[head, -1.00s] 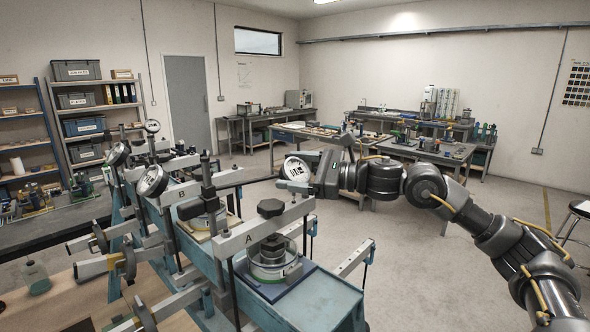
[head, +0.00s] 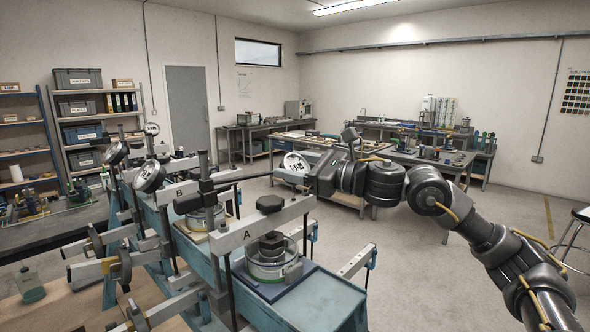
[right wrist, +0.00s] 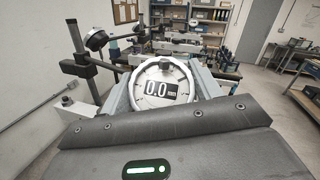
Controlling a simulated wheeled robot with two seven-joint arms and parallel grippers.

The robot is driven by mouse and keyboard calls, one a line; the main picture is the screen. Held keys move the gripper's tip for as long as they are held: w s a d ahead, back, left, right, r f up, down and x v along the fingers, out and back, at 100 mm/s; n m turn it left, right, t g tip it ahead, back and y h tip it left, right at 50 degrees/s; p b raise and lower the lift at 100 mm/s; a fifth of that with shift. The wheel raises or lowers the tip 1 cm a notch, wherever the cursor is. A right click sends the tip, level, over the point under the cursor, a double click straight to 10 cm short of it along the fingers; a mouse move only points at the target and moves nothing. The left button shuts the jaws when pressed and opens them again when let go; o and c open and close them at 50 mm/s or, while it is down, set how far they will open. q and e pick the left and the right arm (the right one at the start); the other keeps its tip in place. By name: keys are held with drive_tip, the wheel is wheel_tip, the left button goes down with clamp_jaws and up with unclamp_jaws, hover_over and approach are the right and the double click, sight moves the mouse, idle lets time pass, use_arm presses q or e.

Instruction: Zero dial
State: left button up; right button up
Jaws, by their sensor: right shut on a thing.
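A round white dial (head: 296,162) sits between the jaws of my right gripper (head: 291,172), at the right of frame A in the head view. In the right wrist view the dial (right wrist: 161,90) faces me, its display reads 0.0 mm, and a dark knob (right wrist: 165,66) is at its top. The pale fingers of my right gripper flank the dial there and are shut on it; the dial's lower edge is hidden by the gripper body. Frame A (head: 265,229) and frame B (head: 178,193) stand to the left. My left gripper is not in view.
Other white-faced gauges (head: 148,177) stand on posts over the frames at left. A dark rod (head: 245,180) runs towards my right gripper. The floor (head: 420,285) below my right arm is clear.

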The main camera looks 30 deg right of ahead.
drive_tip(key=o, duration=1)
drive_tip(key=shift+s+d+f+b, duration=0.1)
drive_tip(key=shift+s+d+b, duration=0.1)
drive_tip(key=shift+s+b, duration=0.1)
drive_tip(key=b+v, duration=0.5)
drive_tip(key=v, duration=0.5)
